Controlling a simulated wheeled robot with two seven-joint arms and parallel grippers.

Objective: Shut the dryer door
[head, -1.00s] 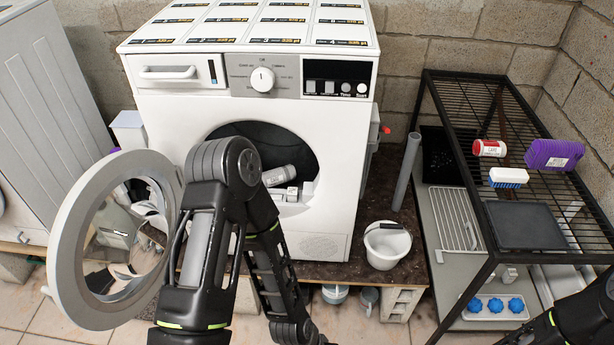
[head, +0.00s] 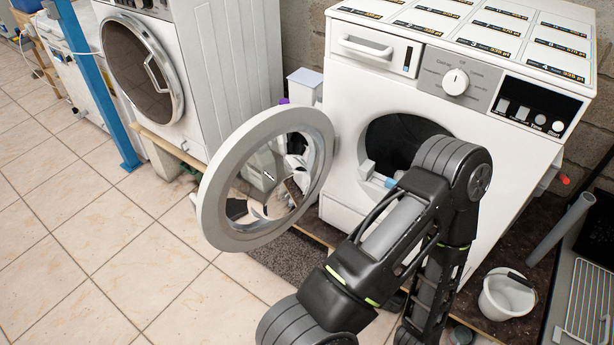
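The dryer (head: 409,93) is the white machine at the right of the head view, with a round dial and several price labels on top. Its round door (head: 218,202), a grey-white ring with a clear window, stands wide open, swung out to the left of the dark drum opening (head: 398,140). Light-coloured items lie inside the drum, partly hidden by my black arm. The arm is folded in front of the dryer, to the right of the door and apart from it in the picture. Neither gripper's fingers can be seen.
A second white machine (head: 207,75) with a closed round door stands to the left. A white bucket (head: 505,296) and a grey tube (head: 560,235) are at lower right. A blue post (head: 93,80) rises at the left. The tiled floor (head: 90,240) before the door is clear.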

